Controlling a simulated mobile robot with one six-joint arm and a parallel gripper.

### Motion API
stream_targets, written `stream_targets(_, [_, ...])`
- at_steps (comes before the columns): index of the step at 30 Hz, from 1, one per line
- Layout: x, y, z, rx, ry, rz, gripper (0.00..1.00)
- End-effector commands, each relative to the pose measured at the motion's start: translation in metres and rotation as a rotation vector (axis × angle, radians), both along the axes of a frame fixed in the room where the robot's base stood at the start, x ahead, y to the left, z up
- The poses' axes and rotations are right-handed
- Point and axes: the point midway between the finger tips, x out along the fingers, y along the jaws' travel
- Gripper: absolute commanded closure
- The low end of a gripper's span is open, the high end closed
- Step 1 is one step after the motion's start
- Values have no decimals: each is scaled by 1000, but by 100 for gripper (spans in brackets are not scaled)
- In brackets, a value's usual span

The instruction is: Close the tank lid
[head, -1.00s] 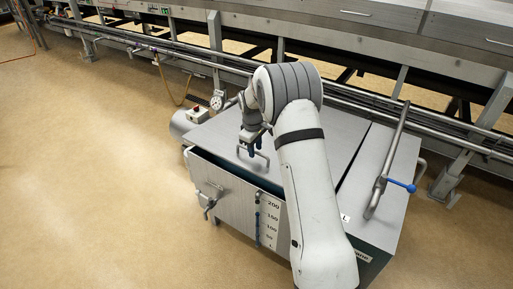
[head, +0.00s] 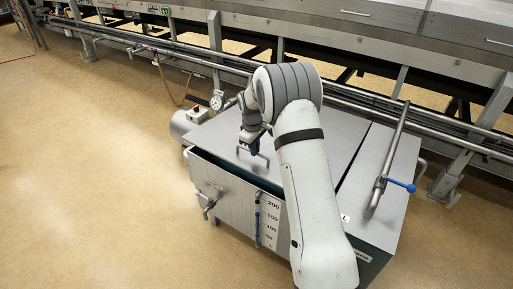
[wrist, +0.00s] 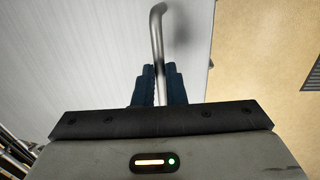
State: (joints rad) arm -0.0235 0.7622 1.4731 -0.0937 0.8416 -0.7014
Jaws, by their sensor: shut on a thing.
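The tank (head: 232,198) is a grey metal box with a level scale on its front. Its lid (head: 330,135) is a flat grey plate that lies nearly flat over the top, with a dark gap under its front left edge. My gripper (head: 252,150) is at the lid's bent metal handle (head: 264,159), near the front edge. In the wrist view the two blue fingers (wrist: 158,88) are shut on the handle bar (wrist: 157,30), with the lid surface (wrist: 80,50) behind. My arm hides part of the lid and the tank's front.
A pipe with a blue lever (head: 401,185) stands on the right part of the tank top. Pipes (head: 350,92) run along the back. The floor (head: 90,190) at left is clear.

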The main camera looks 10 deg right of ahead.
Motion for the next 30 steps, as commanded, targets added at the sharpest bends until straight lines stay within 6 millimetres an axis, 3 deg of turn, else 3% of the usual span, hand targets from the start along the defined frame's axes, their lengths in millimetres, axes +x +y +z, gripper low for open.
stream_targets(7, [-6, 6, -53, 1, 5, 0, 100])
stream_targets(11, [-8, 9, -72, 1, 3, 0, 100])
stream_targets(20, [-12, 11, -77, 3, 13, 0, 100])
stream_targets(21, [-12, 11, -78, 3, 14, 0, 87])
stream_targets(28, [-11, 10, -76, 1, 10, 1, 68])
stream_targets(30, [-10, 10, -74, 2, 8, 1, 68])
